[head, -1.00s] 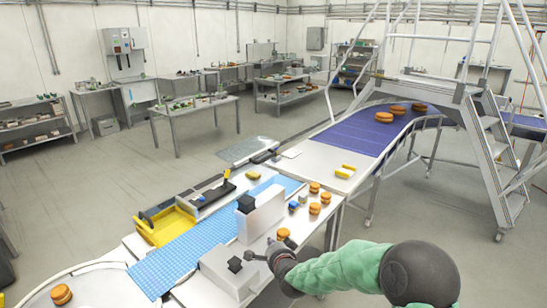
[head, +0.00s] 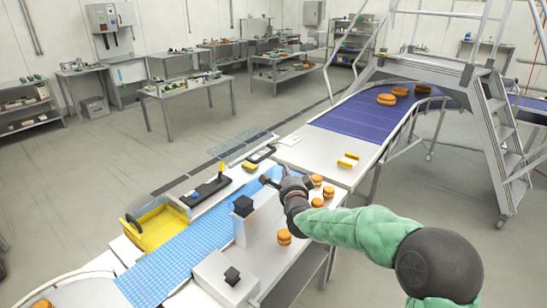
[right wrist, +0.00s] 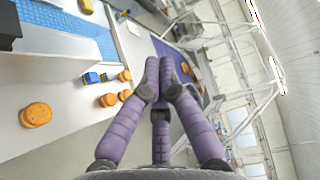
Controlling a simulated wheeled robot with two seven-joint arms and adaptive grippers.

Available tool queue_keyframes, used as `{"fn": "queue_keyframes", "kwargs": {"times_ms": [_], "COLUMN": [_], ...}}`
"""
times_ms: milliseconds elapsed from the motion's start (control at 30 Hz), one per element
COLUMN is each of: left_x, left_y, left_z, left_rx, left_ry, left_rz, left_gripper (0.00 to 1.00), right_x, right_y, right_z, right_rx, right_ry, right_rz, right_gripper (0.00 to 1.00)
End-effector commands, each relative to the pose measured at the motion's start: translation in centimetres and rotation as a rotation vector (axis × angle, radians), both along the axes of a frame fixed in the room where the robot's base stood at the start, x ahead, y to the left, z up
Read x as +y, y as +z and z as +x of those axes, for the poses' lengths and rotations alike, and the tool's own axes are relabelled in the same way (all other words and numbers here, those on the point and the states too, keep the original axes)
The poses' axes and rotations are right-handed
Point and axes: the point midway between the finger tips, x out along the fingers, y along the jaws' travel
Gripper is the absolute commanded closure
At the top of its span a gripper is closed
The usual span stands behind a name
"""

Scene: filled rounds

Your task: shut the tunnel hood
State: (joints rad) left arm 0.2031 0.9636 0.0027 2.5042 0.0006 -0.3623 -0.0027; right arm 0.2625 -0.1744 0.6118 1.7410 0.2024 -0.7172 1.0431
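I take the tunnel hood to be the grey see-through panel (head: 246,147) that lies flat and swung out over the floor side at the far end of the blue belt (head: 180,254); I cannot be sure of this. My right gripper (head: 284,181) hangs over the table near the far end of the belt, short of the panel and apart from it. In the right wrist view its purple fingers (right wrist: 160,75) run close together with nothing seen between them. Their opening is unclear. My left gripper is out of view.
A white housing with a black block (head: 243,206) stands beside the belt, another nearer. Several orange filled rounds (head: 284,237) sit on the white table. A yellow tray (head: 158,230) is left of the belt. A purple conveyor (head: 360,116) runs behind.

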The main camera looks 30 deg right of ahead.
Motion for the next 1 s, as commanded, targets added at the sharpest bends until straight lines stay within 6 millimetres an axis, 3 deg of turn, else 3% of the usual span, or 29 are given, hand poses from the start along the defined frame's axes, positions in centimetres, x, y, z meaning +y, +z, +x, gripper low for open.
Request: {"fn": "queue_keyframes", "kwargs": {"times_ms": [467, 600, 1000], "left_x": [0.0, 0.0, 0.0], "left_y": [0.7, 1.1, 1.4], "left_z": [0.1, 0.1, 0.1], "left_rx": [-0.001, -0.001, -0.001], "left_ry": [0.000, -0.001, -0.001], "left_rz": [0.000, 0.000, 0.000], "left_gripper": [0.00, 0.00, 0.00], "right_x": [-2.9, -2.0, -1.3], "right_y": [-0.3, -0.4, -0.5], "right_z": [6.7, 8.5, 10.4], "right_rx": [0.002, 0.002, 0.000], "right_ry": [0.000, 0.004, 0.002], "right_rz": [-0.001, 0.001, -0.001], "right_gripper": [1.00, 1.00, 1.00]}}
